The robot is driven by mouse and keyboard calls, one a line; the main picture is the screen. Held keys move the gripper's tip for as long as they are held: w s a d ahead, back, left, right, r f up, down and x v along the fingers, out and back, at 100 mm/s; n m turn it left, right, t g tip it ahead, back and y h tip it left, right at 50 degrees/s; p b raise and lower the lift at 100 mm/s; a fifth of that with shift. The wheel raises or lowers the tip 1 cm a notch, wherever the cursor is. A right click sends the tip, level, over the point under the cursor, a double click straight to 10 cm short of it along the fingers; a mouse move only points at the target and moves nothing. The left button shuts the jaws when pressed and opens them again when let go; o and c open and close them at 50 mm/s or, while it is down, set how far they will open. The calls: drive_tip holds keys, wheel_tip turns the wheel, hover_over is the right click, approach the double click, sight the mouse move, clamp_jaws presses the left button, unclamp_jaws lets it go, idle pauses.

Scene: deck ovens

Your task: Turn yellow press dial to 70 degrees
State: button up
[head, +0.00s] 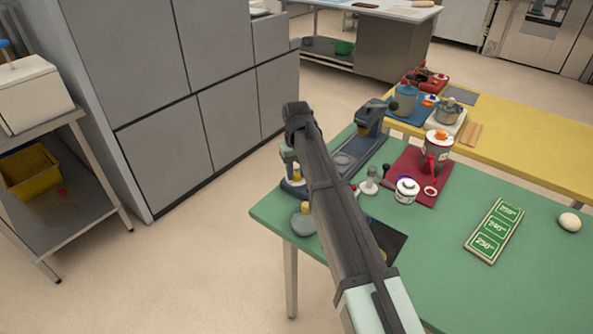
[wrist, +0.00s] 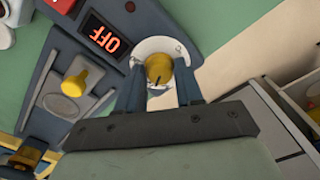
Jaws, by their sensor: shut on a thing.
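The yellow press dial (wrist: 158,69) sits on a round white plate with small markings in the wrist view. My gripper (wrist: 159,74) is shut on the dial, with one dark blue finger on each side of it. Beside the dial, a dark display (wrist: 104,36) shows red letters reading OFF, upside down in this view. The dial's exact angle is hard to read. In the head view, the blue-grey press (head: 293,187) stands at the left end of the green table, and my arm hides much of it.
A second yellow knob (wrist: 75,83) is on the same press. Grey cabinets (head: 150,80) stand behind on the left.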

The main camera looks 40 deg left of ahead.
sight(296, 173)
drive_tip(key=shift+m, duration=0.6)
drive_tip(key=o, duration=1)
wheel_tip(296, 173, up, 14)
drive_tip(key=shift+f, duration=0.1)
idle(0.5)
